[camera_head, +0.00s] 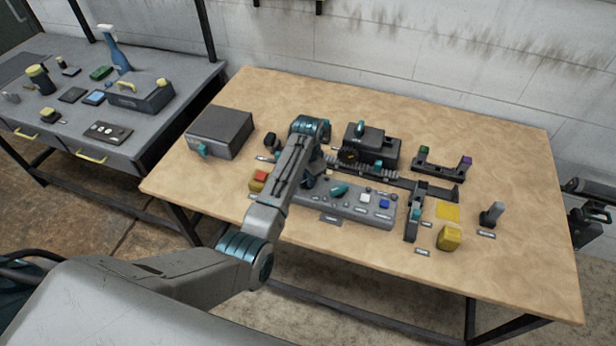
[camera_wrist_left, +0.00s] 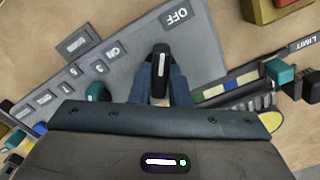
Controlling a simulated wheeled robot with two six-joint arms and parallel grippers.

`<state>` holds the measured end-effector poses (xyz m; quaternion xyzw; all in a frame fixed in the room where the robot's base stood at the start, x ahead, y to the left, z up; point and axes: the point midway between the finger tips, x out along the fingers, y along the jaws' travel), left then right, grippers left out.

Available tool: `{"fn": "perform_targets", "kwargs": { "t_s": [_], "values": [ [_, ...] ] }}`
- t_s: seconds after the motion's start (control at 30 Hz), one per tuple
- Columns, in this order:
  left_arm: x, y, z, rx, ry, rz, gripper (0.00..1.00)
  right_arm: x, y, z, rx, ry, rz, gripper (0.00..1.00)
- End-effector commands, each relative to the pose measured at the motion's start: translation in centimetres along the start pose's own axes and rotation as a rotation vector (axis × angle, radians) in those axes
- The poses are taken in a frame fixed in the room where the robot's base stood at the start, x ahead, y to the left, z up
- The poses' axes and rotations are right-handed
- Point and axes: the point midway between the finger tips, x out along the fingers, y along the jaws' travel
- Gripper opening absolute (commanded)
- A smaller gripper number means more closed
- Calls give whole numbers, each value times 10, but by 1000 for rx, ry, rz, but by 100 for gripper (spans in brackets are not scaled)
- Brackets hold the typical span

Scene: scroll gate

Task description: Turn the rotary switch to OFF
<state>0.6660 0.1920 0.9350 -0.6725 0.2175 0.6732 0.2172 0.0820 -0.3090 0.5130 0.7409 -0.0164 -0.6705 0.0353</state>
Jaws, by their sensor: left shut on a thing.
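The rotary switch (camera_wrist_left: 160,72) is a black knob with a white line near its tip, on the grey control panel (camera_wrist_left: 206,55). In the left wrist view its tip points up the picture, closer to the direction of the OFF label (camera_wrist_left: 176,15) than to that of the ON label (camera_wrist_left: 113,52). My left gripper (camera_wrist_left: 161,88) is shut on the knob, a blue finger on each side. The knob's base is hidden by the gripper. In the head view my left gripper (camera_head: 308,181) is at the panel's left part, and the knob cannot be made out.
The panel also carries a teal knob (camera_head: 339,190) and a blue button (camera_head: 384,203). A red-topped yellow block (camera_head: 259,180) stands left of my arm. A dark machine (camera_head: 375,148) stands behind the panel. The wooden table (camera_head: 500,150) is clear at the back right.

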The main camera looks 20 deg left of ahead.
Motion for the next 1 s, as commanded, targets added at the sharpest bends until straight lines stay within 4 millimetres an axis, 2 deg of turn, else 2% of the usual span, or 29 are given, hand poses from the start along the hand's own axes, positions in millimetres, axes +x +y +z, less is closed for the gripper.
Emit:
{"fn": "perform_targets", "kwargs": {
  "t_s": [0.4, 0.97, 1.0],
  "values": [
    [-2, -1, -1, 185, 3, -3, 0, 0, 3, 0, -2, 0, 3, 0],
    [-2, -1, -1, 211, 4, -3, 0, 0, 3, 0, -2, 0, 3, 0],
    [-2, -1, -1, 211, 4, -3, 24, 0, 3, 0, -2, 0, 3, 0]
  ]
}}
